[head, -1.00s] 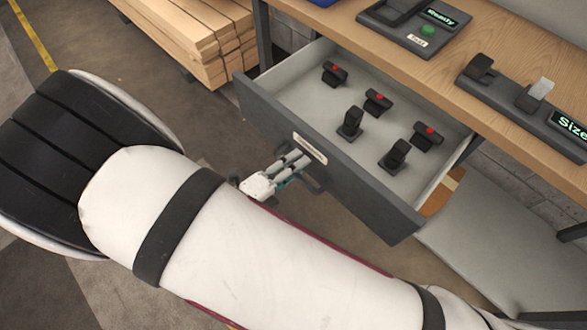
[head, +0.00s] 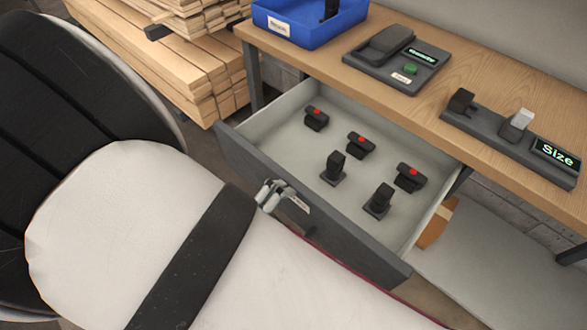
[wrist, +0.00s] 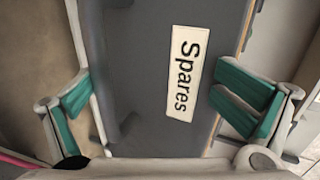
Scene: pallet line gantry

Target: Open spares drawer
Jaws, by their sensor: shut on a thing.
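The spares drawer (head: 262,162) stands open under the workbench in the head view, its inside showing. Its white "Spares" label (wrist: 183,72) shows close up in the wrist view. My gripper (head: 273,196) is at the middle of the drawer front, by the label. In the wrist view its teal-padded fingers (wrist: 160,103) stand on either side of the grey front. It is shut on the drawer handle (wrist: 126,122), which is mostly hidden; the contact itself is not clear. Several black parts, some with red buttons (head: 361,140), stand in the drawer.
The workbench (head: 440,85) carries a blue bin (head: 290,30), a device with a green button (head: 400,62) and a device reading "Size" (head: 555,153). Stacked planks (head: 180,65) lie behind at left. A lower shelf (head: 500,265) is at right.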

